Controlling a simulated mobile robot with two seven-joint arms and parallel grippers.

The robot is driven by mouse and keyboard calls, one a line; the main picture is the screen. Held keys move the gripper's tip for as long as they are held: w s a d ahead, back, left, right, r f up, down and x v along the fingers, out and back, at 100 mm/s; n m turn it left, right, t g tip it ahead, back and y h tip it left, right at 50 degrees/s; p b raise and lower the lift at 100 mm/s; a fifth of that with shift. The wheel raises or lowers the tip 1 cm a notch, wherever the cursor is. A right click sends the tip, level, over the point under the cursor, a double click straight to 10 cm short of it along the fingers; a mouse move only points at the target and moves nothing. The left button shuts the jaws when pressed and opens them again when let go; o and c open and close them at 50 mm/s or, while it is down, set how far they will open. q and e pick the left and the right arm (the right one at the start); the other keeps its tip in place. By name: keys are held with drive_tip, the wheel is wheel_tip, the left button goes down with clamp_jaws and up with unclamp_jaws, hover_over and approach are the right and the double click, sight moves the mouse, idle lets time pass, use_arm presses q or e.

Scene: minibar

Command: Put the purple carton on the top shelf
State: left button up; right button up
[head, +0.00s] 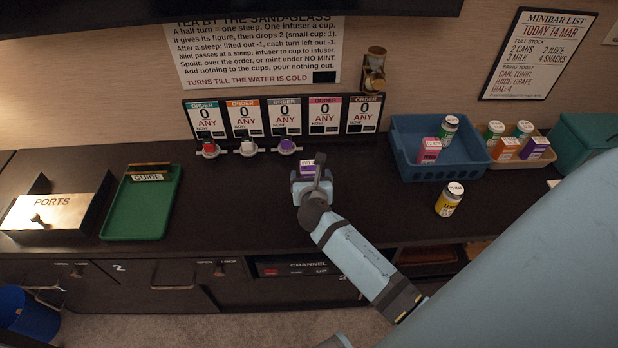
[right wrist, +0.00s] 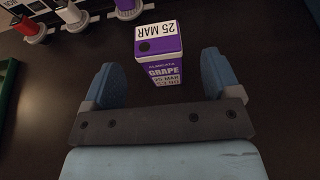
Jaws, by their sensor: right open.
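A purple carton (head: 307,166) stands on the dark counter near the middle of the head view, partly hidden by my right gripper (head: 310,183). In the right wrist view the purple carton (right wrist: 158,58) stands upright, with a white top reading 25 MAR and GRAPE on its front. My right gripper (right wrist: 160,75) is open, its two blue fingers spread on either side of the carton's near end. The carton lies mostly beyond the fingertips, with gaps on both sides. My left gripper is not in view. I cannot clearly identify the top shelf.
A blue bin (head: 405,160) and a tan tray (head: 550,160) stand at the right, the tray holding another purple carton (head: 535,148). A yellow bottle (head: 449,200) stands in front. Knobs (head: 249,148) line the back; a green tray (head: 145,205) lies left.

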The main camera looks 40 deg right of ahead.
sight(309, 171)
drive_tip(key=x, duration=0.5)
drive_tip(key=shift+w+d+f, duration=0.1)
drive_tip(key=shift+w+d, duration=0.05)
drive_tip(key=shift+w, duration=0.2)
drive_tip(key=shift+c, duration=0.5)
drive_tip(key=c, duration=1.1)
